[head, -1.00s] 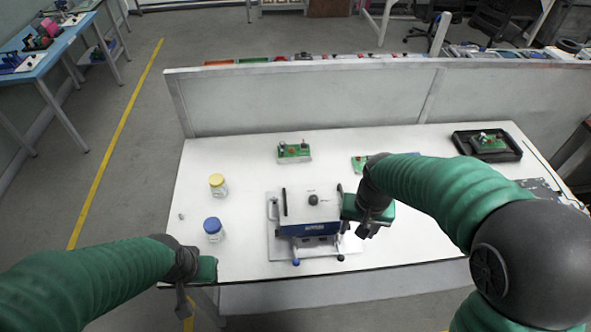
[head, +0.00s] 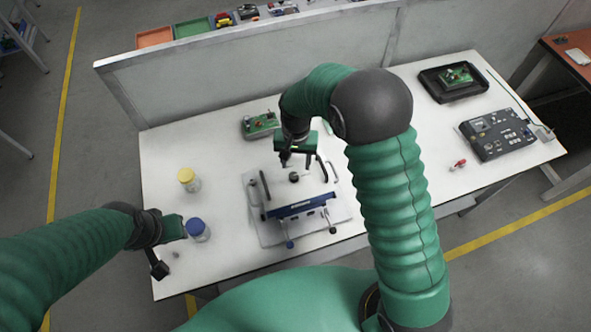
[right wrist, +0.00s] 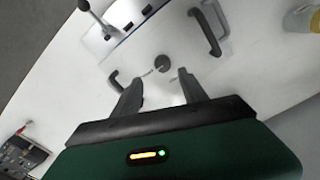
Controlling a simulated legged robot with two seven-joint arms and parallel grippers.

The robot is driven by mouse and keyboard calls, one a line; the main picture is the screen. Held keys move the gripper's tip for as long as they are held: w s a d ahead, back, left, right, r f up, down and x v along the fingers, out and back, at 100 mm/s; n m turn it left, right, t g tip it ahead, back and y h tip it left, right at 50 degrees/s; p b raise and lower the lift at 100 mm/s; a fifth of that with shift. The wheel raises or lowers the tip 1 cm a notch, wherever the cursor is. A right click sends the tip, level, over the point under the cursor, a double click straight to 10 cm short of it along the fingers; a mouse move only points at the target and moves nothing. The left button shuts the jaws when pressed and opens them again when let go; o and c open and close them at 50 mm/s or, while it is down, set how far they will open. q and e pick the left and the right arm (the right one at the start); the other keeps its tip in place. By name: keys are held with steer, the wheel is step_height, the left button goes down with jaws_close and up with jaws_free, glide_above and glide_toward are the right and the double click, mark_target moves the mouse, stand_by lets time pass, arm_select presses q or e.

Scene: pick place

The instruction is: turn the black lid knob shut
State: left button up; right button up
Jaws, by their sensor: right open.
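The black lid knob (head: 294,177) sits on top of the white lid of a boxy fixture (head: 301,206) with a blue front. It also shows in the right wrist view (right wrist: 162,63), between and just beyond my fingertips. My right gripper (head: 297,163) is over the lid, pointing down near the knob. In the right wrist view, my right gripper (right wrist: 158,76) is open with one finger on either side of the knob's line, apparently not touching it. My left gripper (head: 166,255) is beside the blue-lidded jar at the table's left; its jaws are unclear.
Black handles (right wrist: 207,30) stand on both sides of the lid. A yellow-lidded jar (head: 189,180) and a blue-lidded jar (head: 198,231) stand left of the fixture. A green circuit board (head: 260,125) lies behind. A black tray (head: 427,92) and panel (head: 497,133) are at right.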

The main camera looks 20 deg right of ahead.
mark_target(293, 175)
steer(key=f, duration=0.2)
steer(key=a+f, duration=0.1)
steer(key=f, duration=0.2)
steer(key=shift+a+f, duration=0.1)
steer(key=shift+s+a+f, duration=0.15)
steer(key=shift+s+f, duration=0.05)
steer(key=shift+f, duration=0.1)
steer(key=shift+w+d+f, duration=0.1)
steer(key=shift+d+f, duration=0.05)
steer(key=shift+d, duration=0.15)
steer(key=shift+w+d, duration=0.1)
steer(key=shift+d, duration=0.05)
steer(key=shift+c, duration=0.5)
steer(key=shift+d, duration=0.1)
steer(key=c, duration=0.5)
steer(key=shift+a, duration=0.2)
steer(key=c, duration=0.5)
steer(key=shift+a, duration=0.15)
